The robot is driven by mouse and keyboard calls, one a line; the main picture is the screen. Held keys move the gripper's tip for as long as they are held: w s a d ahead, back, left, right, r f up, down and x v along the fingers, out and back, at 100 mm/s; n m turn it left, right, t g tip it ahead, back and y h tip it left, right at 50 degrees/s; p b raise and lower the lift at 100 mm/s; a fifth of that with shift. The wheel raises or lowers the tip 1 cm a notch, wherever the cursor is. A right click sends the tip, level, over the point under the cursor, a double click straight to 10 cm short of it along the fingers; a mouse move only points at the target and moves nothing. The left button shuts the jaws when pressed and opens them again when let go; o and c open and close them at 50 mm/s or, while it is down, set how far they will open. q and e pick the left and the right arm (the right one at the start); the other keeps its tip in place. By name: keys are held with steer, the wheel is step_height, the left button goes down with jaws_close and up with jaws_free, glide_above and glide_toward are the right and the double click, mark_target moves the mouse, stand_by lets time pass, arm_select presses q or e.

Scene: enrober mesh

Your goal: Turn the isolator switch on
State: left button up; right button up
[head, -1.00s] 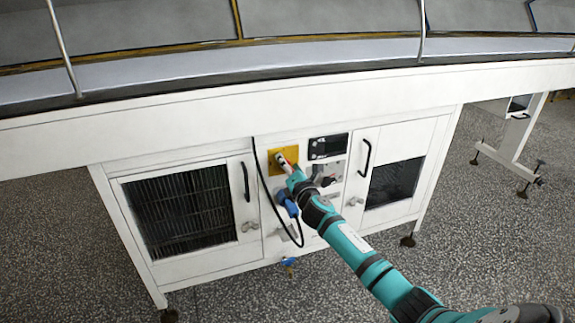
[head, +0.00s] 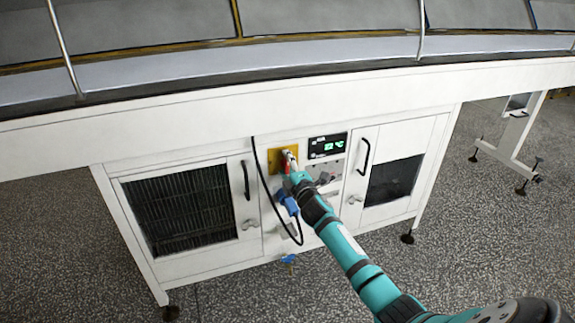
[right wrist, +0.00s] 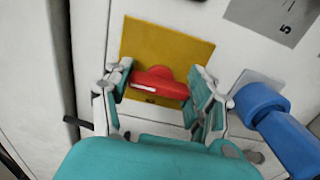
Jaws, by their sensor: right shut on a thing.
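The isolator switch has a red handle (right wrist: 158,83) on a yellow plate (right wrist: 165,42), set in the white front panel of the cabinet. In the right wrist view the handle lies roughly crosswise, slightly tilted, with a white mark at its left end. My right gripper (right wrist: 157,90) is shut on the handle, one finger at each end. In the head view the yellow plate (head: 275,161) shows beside my right gripper (head: 290,162), which partly covers the handle. The display (head: 327,146) right of the switch is lit with green characters. My left gripper is not in view.
A blue plug (right wrist: 268,108) with a black cable sits just right of and below my right gripper. Cabinet doors with black handles (head: 245,181) flank the panel. The white machine edge (head: 300,98) overhangs above.

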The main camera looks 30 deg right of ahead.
steer(key=shift+f, duration=0.1)
stand_by(0.3)
steer(key=o, duration=1.2)
steer(key=v, duration=1.2)
steer(key=shift+a, duration=0.1)
